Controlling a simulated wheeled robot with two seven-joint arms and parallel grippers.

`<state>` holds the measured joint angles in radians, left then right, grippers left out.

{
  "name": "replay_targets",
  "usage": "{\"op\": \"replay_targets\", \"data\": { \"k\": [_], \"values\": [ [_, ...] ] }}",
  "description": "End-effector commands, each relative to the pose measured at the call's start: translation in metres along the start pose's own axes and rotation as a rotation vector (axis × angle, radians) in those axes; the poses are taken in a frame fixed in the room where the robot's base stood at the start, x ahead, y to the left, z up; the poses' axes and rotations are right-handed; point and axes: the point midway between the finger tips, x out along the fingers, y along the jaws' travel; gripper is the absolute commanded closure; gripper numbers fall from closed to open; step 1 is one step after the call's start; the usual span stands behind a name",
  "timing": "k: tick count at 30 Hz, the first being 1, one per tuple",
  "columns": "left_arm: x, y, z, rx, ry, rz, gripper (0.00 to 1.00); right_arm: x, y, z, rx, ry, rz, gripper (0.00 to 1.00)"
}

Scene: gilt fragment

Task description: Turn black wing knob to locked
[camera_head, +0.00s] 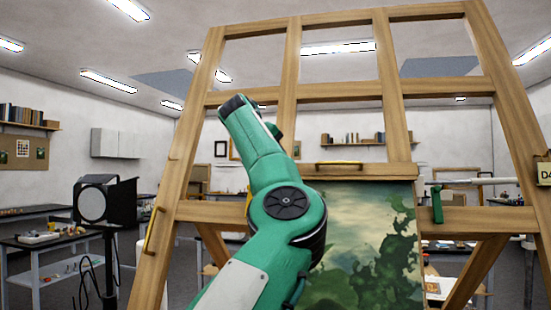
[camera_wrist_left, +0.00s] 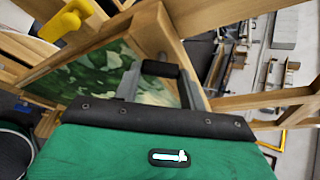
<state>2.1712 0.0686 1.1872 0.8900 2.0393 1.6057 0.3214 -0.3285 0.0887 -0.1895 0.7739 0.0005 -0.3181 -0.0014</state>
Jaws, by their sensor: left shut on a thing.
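My left arm reaches up in front of the wooden easel (camera_head: 291,80) in the head view and hides its own fingers there. In the left wrist view my left gripper (camera_wrist_left: 160,78) is shut on a black wing knob (camera_wrist_left: 160,68), which sits between the two grey fingers in front of a wooden post. Whether the knob is at locked cannot be told; no marking is legible. My right gripper is in neither view.
A green handle (camera_head: 437,205) is at the right. A black lamp (camera_head: 92,203) stands left.

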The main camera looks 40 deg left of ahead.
Motion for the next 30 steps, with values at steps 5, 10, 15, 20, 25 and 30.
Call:
{"op": "replay_targets", "data": {
  "k": [5,10,15,20,25,30],
  "values": [
    [0.0,-0.002,0.0,0.154,0.003,0.072,0.81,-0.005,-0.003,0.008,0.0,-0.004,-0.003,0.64],
    [0.001,-0.003,-0.001,0.301,0.003,0.139,0.81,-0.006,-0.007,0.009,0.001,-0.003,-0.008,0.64],
    [0.001,-0.003,-0.001,0.448,0.004,0.204,0.81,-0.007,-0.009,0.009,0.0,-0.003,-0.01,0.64],
    [0.002,-0.004,-0.002,0.577,0.004,0.261,0.81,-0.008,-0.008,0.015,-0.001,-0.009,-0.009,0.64],
    [0.002,-0.004,-0.003,0.692,0.004,0.312,0.81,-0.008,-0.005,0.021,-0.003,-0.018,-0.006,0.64],
    [0.003,-0.004,-0.003,0.778,0.005,0.35,0.81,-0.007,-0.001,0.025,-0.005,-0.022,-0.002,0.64]
  ]
}}
